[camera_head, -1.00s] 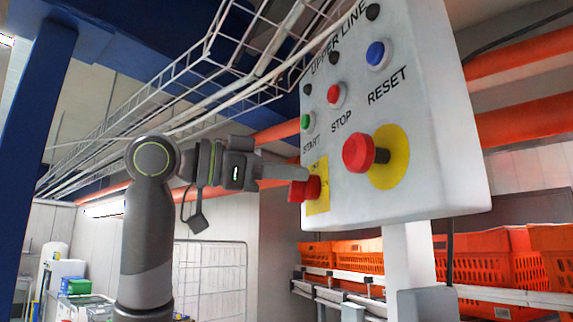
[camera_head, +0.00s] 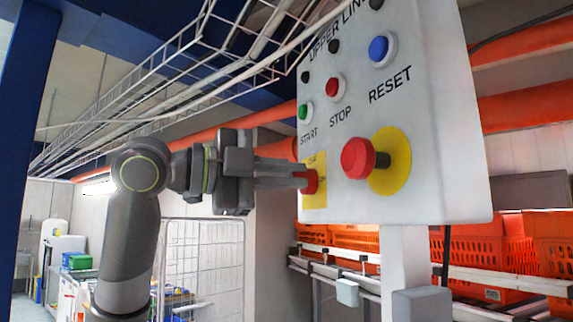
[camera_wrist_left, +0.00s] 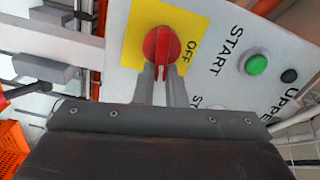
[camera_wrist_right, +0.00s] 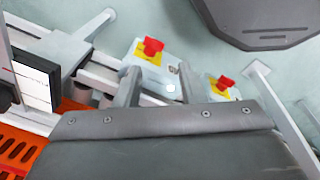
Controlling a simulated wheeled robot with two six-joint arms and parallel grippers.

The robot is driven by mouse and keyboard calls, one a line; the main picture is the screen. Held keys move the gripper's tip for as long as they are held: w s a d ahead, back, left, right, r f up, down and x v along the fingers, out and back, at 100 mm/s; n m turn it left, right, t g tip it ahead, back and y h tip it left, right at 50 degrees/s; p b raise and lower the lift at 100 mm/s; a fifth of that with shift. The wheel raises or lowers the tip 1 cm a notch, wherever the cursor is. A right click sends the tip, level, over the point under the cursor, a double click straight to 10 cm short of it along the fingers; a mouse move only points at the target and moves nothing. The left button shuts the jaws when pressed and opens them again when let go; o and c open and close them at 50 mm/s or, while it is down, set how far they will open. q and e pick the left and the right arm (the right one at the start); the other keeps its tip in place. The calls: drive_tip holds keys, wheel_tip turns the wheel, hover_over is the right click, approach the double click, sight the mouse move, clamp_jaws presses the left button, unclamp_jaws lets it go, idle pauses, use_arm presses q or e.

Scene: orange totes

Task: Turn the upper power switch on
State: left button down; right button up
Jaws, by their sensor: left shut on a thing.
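The upper power switch is a red rotary knob (camera_head: 311,181) on a yellow plate (camera_head: 317,203) at the lower left of the white "UPPER LINE" panel (camera_head: 440,180). In the left wrist view the red knob (camera_wrist_left: 162,46) sits on the yellow plate beside the word OFF. My left gripper (camera_head: 300,174) reaches in from the left and is shut on the knob; its fingertips (camera_wrist_left: 162,72) meet the knob's near side. My right gripper (camera_wrist_right: 158,82) shows only in its own wrist view, with its fingers apart and nothing between them.
On the panel are a green START button (camera_head: 305,112), a red STOP button (camera_head: 334,87), a blue RESET button (camera_head: 381,48) and a red mushroom button (camera_head: 358,158). Orange totes (camera_head: 470,250) stand behind. The right wrist view shows two red knobs on yellow, one here (camera_wrist_right: 152,47).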

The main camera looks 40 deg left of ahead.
use_arm(q)
drive_tip(key=shift+f+m+p, duration=0.25)
drive_tip(key=shift+m+p, duration=0.1)
drive_tip(key=shift+m, duration=0.85)
drive_tip(key=c, duration=1.5)
unclamp_jaws()
drive_tip(key=b+v, duration=0.6)
drive_tip(key=v, duration=1.1)
drive_tip(key=shift+s+a, duration=0.2)
drive_tip(key=shift+a, duration=0.05)
drive_tip(key=shift+w, duration=0.1)
